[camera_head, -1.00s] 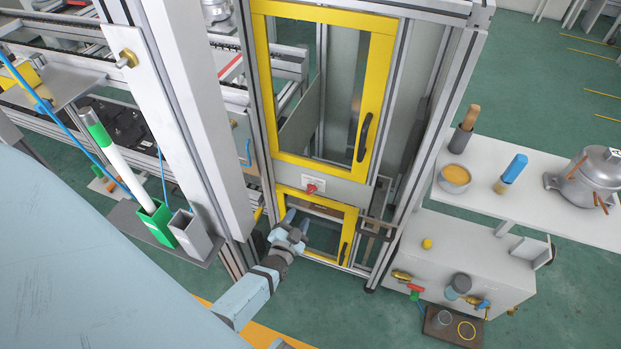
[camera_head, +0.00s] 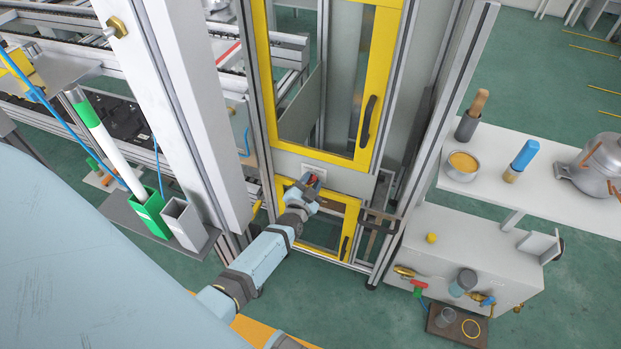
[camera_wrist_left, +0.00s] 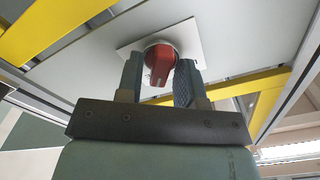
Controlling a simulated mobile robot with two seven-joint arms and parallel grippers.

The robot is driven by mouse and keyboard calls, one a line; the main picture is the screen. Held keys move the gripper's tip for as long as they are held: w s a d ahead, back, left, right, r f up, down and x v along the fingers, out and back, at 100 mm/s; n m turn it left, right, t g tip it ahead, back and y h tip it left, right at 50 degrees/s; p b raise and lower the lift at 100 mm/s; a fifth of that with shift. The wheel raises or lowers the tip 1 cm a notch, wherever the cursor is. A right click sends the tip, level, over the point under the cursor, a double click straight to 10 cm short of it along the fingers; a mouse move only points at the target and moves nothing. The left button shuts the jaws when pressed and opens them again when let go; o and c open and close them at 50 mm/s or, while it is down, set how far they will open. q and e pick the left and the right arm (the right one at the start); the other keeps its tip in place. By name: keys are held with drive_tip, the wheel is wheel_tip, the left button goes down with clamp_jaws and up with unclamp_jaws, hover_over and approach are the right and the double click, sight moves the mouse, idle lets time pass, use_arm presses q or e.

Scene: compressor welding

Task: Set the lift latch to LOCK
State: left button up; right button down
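The lift latch appears to be the red rotary knob (camera_wrist_left: 160,62) on a pale square plate (camera_wrist_left: 190,38), on the grey panel between the two yellow-framed doors. In the head view the plate (camera_head: 314,168) shows just above my left gripper (camera_head: 309,184), which covers most of the knob. In the left wrist view my left gripper (camera_wrist_left: 159,80) has one finger on each side of the knob's red handle, with the fingers apart. Contact with the handle is not clear. The handle points down in that view, slightly tilted. No label is readable. My right gripper is not in view.
The upper yellow door (camera_head: 366,90) has a black handle; the lower yellow door (camera_head: 349,225) is below the panel. A pale post (camera_head: 185,110) stands left of my arm. A white shelf (camera_head: 560,205) with a bowl and a metal pot is at the right.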

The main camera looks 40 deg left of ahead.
use_arm(q)
drive_tip(key=c, duration=0.4)
drive_tip(key=shift+n, duration=0.4)
drive_tip(key=n, duration=0.2)
drive_tip(key=shift+n, duration=0.4)
drive_tip(key=n, duration=0.3)
drive_tip(key=shift+a+n, duration=0.1)
drive_tip(key=shift+n, duration=0.2)
drive_tip(key=n, duration=0.6)
drive_tip(key=shift+s+a+f+n, duration=0.1)
drive_tip(key=shift+n, duration=0.2)
drive_tip(key=shift+b, duration=0.3)
drive_tip(key=o, duration=0.7)
drive_tip(key=shift+c, duration=0.2)
